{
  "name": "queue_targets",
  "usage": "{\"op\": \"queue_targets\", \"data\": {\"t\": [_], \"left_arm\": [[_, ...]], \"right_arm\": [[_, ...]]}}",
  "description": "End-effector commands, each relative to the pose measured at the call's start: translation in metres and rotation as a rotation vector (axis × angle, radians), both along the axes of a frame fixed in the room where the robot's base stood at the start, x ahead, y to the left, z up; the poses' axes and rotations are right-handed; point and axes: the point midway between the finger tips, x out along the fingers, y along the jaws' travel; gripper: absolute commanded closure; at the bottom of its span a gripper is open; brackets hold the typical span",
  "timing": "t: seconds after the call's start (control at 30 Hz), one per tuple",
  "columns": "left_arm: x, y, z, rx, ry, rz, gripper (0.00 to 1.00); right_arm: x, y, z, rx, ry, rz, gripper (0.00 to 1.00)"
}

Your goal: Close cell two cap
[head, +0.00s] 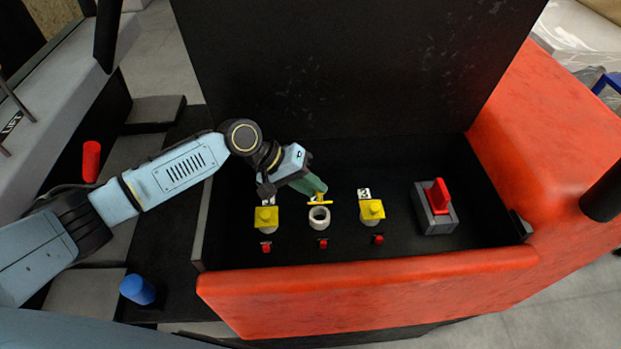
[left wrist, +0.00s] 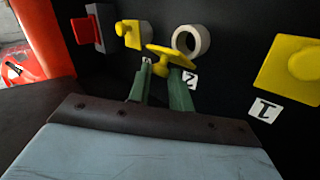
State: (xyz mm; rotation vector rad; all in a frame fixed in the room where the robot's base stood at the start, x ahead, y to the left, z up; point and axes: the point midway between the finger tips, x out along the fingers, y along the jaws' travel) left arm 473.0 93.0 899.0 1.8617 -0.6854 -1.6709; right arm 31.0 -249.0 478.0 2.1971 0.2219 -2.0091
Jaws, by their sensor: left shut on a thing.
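Cell two (head: 319,218) is a white, open-topped round tube in the middle of the row inside the black box. It also shows in the left wrist view (left wrist: 203,42), beside a label "2" (left wrist: 190,79). My left gripper (head: 318,189) has green fingers and is shut on a yellow cap (head: 321,203). In the left wrist view the cap (left wrist: 170,58) is at the fingertips, tilted, beside the open mouth of cell two. I cannot tell whether the cap touches the rim. My right gripper is not in view.
Yellow caps sit on cell one (head: 266,216) and cell three (head: 372,210), either side of cell two. Small red buttons (head: 323,243) line the front. A red lever switch (head: 438,200) stands at right. A tall black panel (head: 350,60) and orange wall (head: 370,290) bound the box.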

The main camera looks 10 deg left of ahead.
Motion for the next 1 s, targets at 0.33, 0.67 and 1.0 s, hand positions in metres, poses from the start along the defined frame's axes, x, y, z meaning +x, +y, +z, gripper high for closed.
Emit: {"op": "queue_targets", "data": {"t": [0.33, 0.67, 1.0], "left_arm": [[-0.018, -0.005, 0.004, 0.067, -0.237, -0.001, 1.0], [-0.029, -0.008, -0.003, 0.123, -0.433, 0.001, 1.0], [-0.032, -0.01, -0.007, 0.146, -0.512, 0.001, 1.0]], "right_arm": [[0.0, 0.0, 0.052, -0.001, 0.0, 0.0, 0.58], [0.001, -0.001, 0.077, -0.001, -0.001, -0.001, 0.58], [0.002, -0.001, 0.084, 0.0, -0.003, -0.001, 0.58]]}}
